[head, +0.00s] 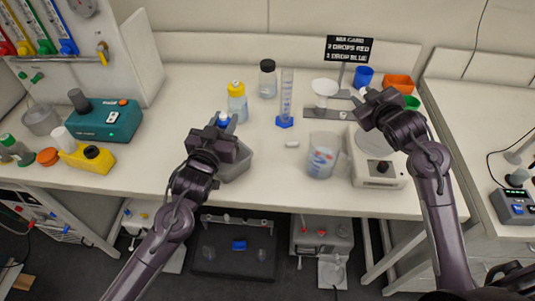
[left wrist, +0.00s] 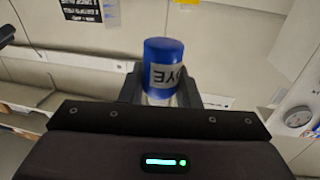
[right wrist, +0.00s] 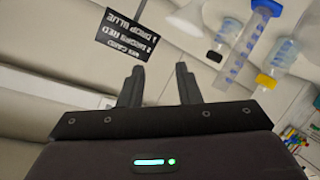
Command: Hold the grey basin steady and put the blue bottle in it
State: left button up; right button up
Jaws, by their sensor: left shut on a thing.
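The blue bottle (head: 223,119) is upright in my left gripper (head: 222,127). In the left wrist view the bottle (left wrist: 164,66) shows a blue body or cap and a label reading "DYE", between the fingers. The grey basin (head: 238,163) stands on the bench near its front edge, below and just right of my left gripper, which hides part of it. My right gripper (head: 373,97) is open and empty over the back right of the bench, far from the basin. Its separated fingers (right wrist: 159,85) show in the right wrist view.
Behind the basin stand a yellow-capped bottle (head: 237,104), a dark-capped jar (head: 268,79) and a graduated cylinder (head: 286,98). A clear beaker (head: 322,158) and a white plate device (head: 377,168) stand to its right.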

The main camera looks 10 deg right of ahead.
jog(key=a+f+n+g+y, duration=0.1)
jog(key=a+f+y, duration=0.15)
jog(key=a, duration=0.55)
jog(key=a+f+y, duration=0.2)
jog(key=a+f, duration=0.1)
jog(key=a, duration=0.4)
jog(key=g+y, duration=0.1)
jog(key=y, duration=0.3)
send_near(241, 144)
jog(key=x, duration=1)
jog(key=shift+d, duration=0.1)
grip_shut()
